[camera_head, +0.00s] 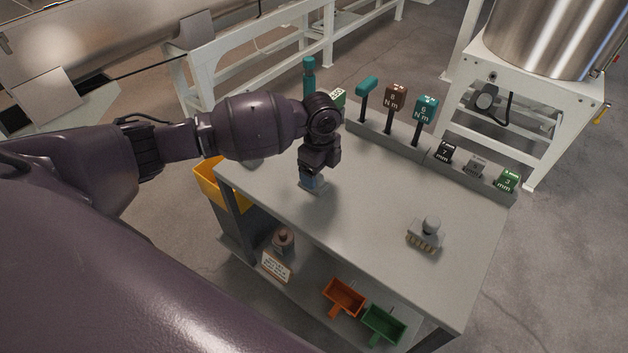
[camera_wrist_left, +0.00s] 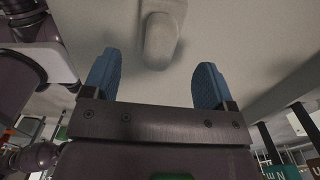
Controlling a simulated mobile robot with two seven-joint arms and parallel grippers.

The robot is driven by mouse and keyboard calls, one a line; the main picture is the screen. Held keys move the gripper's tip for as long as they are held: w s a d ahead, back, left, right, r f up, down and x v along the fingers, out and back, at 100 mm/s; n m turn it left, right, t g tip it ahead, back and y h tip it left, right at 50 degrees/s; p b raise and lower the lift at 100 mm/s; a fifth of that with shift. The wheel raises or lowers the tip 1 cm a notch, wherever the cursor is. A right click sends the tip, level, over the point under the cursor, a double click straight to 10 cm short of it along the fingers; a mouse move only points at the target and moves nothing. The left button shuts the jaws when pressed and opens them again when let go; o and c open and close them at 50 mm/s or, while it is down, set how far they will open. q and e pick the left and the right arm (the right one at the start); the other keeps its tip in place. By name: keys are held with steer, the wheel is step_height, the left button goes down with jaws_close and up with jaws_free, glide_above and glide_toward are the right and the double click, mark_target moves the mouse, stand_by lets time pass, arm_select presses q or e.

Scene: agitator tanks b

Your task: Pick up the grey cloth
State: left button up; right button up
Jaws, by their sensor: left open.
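My left gripper (camera_head: 312,183) is low over the left part of the grey table, pointing down. Its two blue fingers are apart in the left wrist view (camera_wrist_left: 156,75), with nothing between them. A pale grey, rounded, elongated thing, which looks like the grey cloth (camera_wrist_left: 160,38), lies on the tabletop just beyond the fingertips, roughly centred on the gap. In the head view the cloth is mostly hidden behind my gripper and arm. I cannot tell whether the fingers touch it. My right gripper is in neither view.
The table (camera_head: 375,215) holds a brush (camera_head: 426,235) at right and a rack (camera_head: 400,137) of labelled tools along its far edge. An orange scoop (camera_head: 344,297) and a green scoop (camera_head: 383,325) lie on the lower shelf. A yellow bin (camera_head: 207,182) is at left. The table middle is clear.

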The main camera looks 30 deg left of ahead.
arm_select(q)
steer(key=f, duration=0.3)
steer(key=shift+s+a+f, duration=0.15)
steer(key=shift+a+f, duration=0.05)
steer(key=shift+f, duration=0.2)
steer(key=c, duration=1.1)
step_height(320, 180, up, 20)
steer(key=shift+r+p, duration=0.1)
steer(key=shift+p, duration=1.05)
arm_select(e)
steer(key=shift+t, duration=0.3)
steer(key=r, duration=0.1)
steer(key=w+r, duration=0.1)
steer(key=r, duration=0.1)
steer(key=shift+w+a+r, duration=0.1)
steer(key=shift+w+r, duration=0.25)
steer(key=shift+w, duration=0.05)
